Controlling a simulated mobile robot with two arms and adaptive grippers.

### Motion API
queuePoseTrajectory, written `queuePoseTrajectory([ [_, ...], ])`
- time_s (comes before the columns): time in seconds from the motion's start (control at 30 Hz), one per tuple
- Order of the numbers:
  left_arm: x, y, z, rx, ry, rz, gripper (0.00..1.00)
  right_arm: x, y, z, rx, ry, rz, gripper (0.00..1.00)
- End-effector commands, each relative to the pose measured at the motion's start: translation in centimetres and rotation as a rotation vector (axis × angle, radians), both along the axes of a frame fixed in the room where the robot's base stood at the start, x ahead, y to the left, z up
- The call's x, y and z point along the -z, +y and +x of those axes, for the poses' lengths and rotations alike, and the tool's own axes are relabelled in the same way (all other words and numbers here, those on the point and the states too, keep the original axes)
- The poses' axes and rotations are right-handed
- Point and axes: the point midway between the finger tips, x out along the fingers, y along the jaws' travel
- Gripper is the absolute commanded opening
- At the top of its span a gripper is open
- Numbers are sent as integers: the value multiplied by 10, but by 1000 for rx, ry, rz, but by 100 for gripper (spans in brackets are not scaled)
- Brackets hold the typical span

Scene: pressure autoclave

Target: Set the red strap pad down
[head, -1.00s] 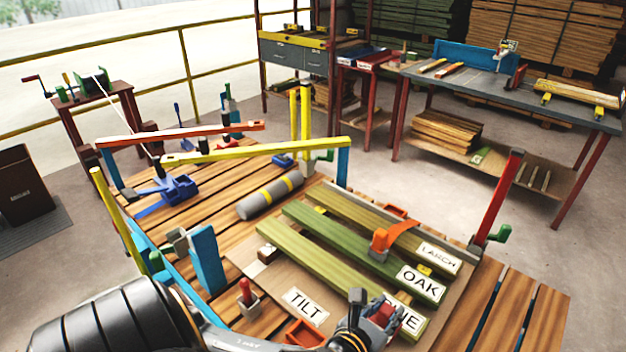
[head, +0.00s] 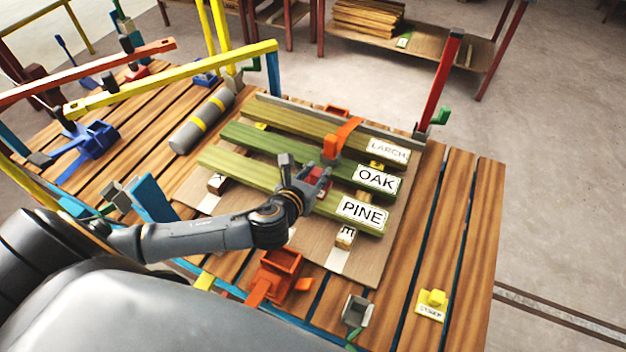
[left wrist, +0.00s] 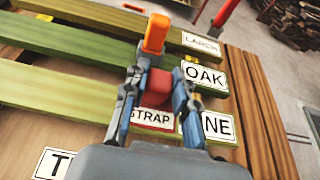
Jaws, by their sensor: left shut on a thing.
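The red strap pad (left wrist: 155,88), with a white label reading STRAP, is held between the two fingers of my left gripper (left wrist: 156,80). In the head view, the pad (head: 319,178) shows as a small red patch at the end of my left gripper (head: 312,182). The gripper is over the middle of the green PINE board (head: 240,178). I cannot tell whether the pad touches the board. The OAK board (head: 270,148) and LARCH board (head: 290,115) lie behind it. My right gripper is not in view.
An orange clamp (head: 345,132) stands over the OAK and LARCH boards. An orange holder (head: 278,268) is at the front. A yellow pad with a STRAP label (head: 431,304) lies on bare slats at the right. A red post (head: 440,82) rises at the back right.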

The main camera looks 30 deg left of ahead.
Motion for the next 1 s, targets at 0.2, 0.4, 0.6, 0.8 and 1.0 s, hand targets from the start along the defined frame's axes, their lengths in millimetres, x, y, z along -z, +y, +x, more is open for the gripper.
queuePoseTrajectory([
  [0.2, 18, 10, 10, 0, -2, 0, 0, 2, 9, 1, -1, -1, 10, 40],
  [0.4, 44, 13, 13, 1, 2, -1, 0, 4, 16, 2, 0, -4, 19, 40],
  [0.6, 53, 13, 13, 2, -1, -1, 0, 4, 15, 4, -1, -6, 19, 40],
  [0.8, 54, 13, 13, 1, 0, 0, 0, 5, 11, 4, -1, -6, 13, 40],
  [1.0, 56, 13, 13, 1, 0, 1, 50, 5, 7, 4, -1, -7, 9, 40],
])
